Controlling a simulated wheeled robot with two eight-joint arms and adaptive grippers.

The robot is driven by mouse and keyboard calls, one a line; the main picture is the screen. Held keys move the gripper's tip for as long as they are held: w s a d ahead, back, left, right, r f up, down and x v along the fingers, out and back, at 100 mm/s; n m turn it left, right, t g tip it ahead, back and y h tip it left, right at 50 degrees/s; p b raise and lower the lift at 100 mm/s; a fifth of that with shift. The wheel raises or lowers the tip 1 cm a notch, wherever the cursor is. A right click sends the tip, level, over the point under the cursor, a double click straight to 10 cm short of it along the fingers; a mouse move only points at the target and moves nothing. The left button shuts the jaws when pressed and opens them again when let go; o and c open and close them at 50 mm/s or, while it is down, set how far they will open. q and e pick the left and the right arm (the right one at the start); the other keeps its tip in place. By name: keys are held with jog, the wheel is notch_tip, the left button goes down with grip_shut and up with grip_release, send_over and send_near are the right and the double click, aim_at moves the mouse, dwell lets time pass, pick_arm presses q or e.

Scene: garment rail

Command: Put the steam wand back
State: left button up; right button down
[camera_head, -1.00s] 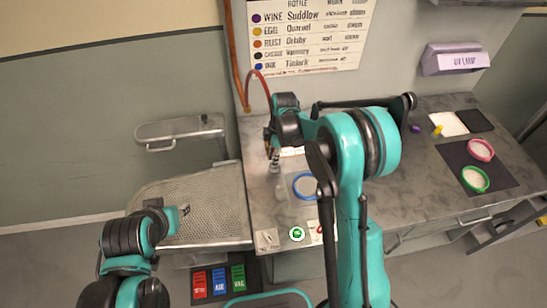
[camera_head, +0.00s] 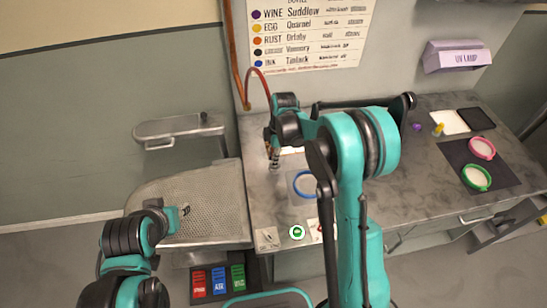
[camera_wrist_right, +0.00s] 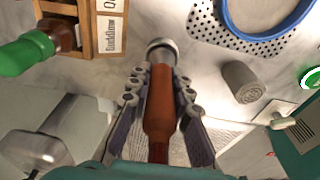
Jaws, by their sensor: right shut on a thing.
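In the right wrist view the steam wand (camera_wrist_right: 160,110) has an orange-brown handle and a round grey metal head (camera_wrist_right: 161,48). My right gripper (camera_wrist_right: 160,85) is shut on its handle, one finger on each side, and the head points away past the fingertips. In the head view my right gripper (camera_head: 274,158) is above the left part of the counter, and the wand is mostly hidden there. A red-brown hose (camera_head: 259,80) arches by the wall above the gripper. My left gripper (camera_head: 178,217) is low over the perforated board; its fingers are too unclear to read.
The perforated board (camera_head: 215,190) stands left of the counter (camera_head: 400,185). A blue ring (camera_head: 304,184) lies right of my right gripper. The wrist view shows a wooden box (camera_wrist_right: 92,40), a green-capped bottle (camera_wrist_right: 28,54) and a grey cylinder (camera_wrist_right: 244,82) near the wand.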

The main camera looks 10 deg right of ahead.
jog(key=shift+f, duration=0.25)
jog(key=c, duration=1)
grip_release()
jog(key=shift+r, duration=0.15)
jog(key=shift+r+p, duration=2.15)
jog(key=shift+r, duration=1.55)
